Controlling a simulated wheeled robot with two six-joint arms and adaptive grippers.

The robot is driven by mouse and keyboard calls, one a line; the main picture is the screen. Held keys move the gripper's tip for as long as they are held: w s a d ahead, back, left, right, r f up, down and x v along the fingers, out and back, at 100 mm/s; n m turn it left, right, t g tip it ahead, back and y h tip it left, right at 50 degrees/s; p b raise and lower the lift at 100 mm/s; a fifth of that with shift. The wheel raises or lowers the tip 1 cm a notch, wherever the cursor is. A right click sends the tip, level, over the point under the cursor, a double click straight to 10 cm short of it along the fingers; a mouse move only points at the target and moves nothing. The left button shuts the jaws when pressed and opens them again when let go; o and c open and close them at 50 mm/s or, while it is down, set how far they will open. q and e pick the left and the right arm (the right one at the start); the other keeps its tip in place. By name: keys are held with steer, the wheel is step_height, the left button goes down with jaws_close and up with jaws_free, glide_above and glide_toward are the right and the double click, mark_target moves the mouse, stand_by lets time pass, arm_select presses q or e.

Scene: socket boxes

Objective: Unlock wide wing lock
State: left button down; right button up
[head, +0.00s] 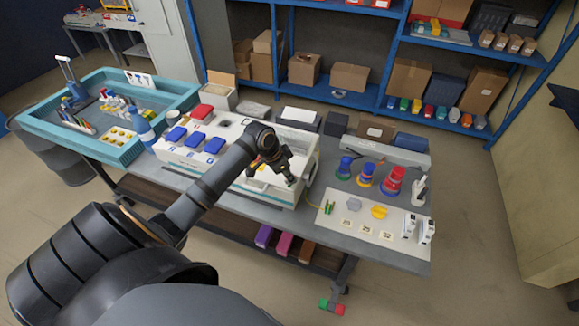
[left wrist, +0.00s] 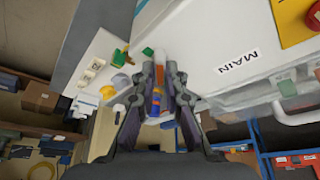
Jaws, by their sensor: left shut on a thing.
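My left gripper (head: 289,180) is at the front right part of the white box on the table. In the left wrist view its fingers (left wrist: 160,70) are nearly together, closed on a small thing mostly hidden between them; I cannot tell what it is. The white box (left wrist: 215,40) with the "MAIN" label fills the upper right of that view, beside the fingers. It carries a grey latch (left wrist: 287,88) and a pale handle (left wrist: 296,115). I cannot make out the wide wing lock itself. My right gripper is not in view.
To the right, a pale board (head: 340,226) holds a green piece (head: 328,207), a grey piece (head: 354,204) and a yellow piece (head: 379,212). Coloured ringed stacks (head: 366,176) stand behind it. A teal tray (head: 120,152) is at the left. Blue shelves (head: 389,50) stand behind the table.

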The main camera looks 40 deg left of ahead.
arm_select(q)
steer(key=n+p, duration=0.2)
steer(key=n+y+p, duration=0.1)
steer(key=p, duration=0.1)
steer(key=n+y+p, duration=0.1)
steer(key=n+p, duration=0.1)
steer(key=shift+s+d+r+n, duration=0.1)
steer(key=shift+d+r+n, duration=0.1)
steer(key=shift+r+n, duration=0.1)
steer(key=shift+f+n+y+p, duration=0.15)
steer(key=shift+n+y+p, duration=0.15)
steer(key=shift+n+p, duration=0.35)
steer(key=shift+f+n+y+p, duration=0.15)
steer(key=shift+n+y+p, duration=0.25)
steer(key=shift+n, duration=0.65)
steer(key=c, duration=1.4)
jaws_free()
